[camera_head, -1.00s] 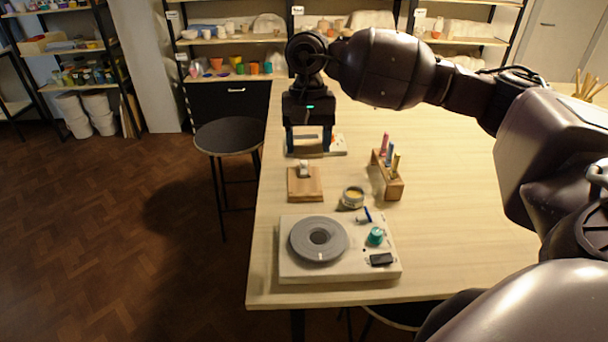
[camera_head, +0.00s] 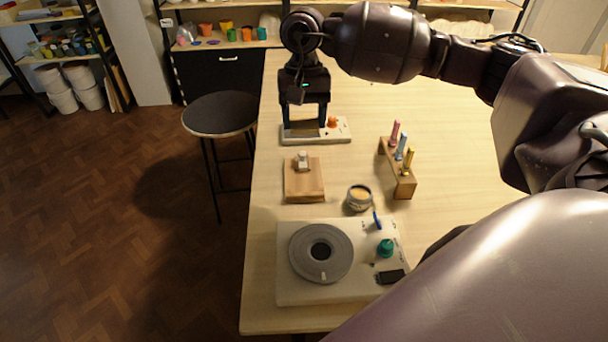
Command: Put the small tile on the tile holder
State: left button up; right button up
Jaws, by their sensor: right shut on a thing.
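Nearer me stands a wooden block (camera_head: 304,191) with a small white-grey piece (camera_head: 303,161) on top. It looks like the tile holder, but I cannot be sure. The gripper is beyond the block and apart from it. My left gripper is not in view.
A white device (camera_head: 342,136) with an orange knob is below and behind the gripper. A wooden rack (camera_head: 404,187) with coloured sticks, a small jar (camera_head: 359,198) and a white wheel unit (camera_head: 292,289) with a grey disc are nearby. A stool (camera_head: 220,114) stands left of the table.

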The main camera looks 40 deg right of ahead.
aim_at(304, 185)
notch_tip(304, 185, down, 16)
jog(key=shift+f+p, duration=0.1)
jog(key=shift+p, duration=0.45)
jog(key=shift+f, duration=0.1)
jog(key=shift+f, duration=0.15)
jog(key=o, duration=0.9)
jog(key=shift+o, duration=0.2)
